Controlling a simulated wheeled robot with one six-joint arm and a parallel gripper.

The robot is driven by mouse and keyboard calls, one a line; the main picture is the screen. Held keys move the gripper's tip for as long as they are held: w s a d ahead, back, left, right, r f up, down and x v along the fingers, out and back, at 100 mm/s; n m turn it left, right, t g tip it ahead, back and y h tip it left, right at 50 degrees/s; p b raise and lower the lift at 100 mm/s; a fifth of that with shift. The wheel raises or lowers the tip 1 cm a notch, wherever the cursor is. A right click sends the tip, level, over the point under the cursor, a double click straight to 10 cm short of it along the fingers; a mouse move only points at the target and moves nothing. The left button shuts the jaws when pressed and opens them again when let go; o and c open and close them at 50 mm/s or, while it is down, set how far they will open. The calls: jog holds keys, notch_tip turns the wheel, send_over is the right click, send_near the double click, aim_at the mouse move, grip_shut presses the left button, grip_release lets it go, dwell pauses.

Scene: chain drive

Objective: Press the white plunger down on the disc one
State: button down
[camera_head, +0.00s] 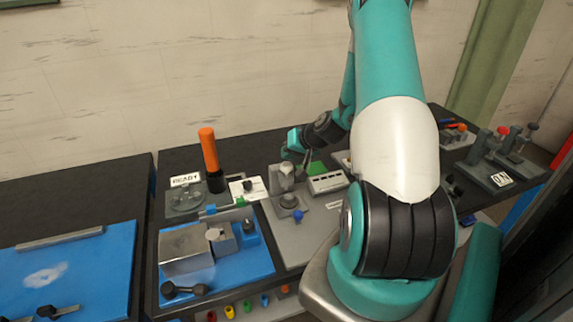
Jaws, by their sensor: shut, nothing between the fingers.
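A grey stand (282,182) with a pale, whitish cylinder on top (286,169) stands on a grey base plate (291,240) near the middle of the bench. This pale top looks like the white plunger. A round grey disc (289,201) sits low in front of the stand, with a blue knob (298,215) beside it. Which part is disc one cannot be told. My gripper (297,160) is shut and empty, just behind and above the stand's top. Its fingertips are small and partly hidden, and whether they touch the plunger is unclear.
An orange-handled lever (209,150) rises left of the stand, beside a READY sign (185,180). A grey box with a green part (326,182) stands close on the right. A blue mat (230,267) with a metal block lies front left. My arm hides the bench's right-centre.

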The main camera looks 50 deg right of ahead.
aim_at(289, 164)
jog(key=shift+f, duration=0.1)
dwell(0.5)
jog(key=shift+f+b, duration=0.3)
jog(key=shift+b, duration=0.25)
jog(key=shift+f+b, duration=1.65)
jog(key=shift+f, duration=0.2)
dwell(1.2)
jog(key=shift+s+a+f+b, duration=0.2)
jog(key=shift+s+f+b, duration=0.05)
jog(key=shift+f+b, duration=0.3)
dwell(0.7)
jog(key=shift+w+d+r+p, duration=0.1)
jog(key=shift+r+p, duration=0.7)
jog(key=shift+r, duration=0.45)
jog(key=shift+w+d+r+p, duration=0.1)
jog(key=shift+r+p, duration=0.7)
jog(key=shift+r, duration=0.55)
jog(key=shift+r+p, duration=1.6)
jog(key=shift+r, duration=0.8)
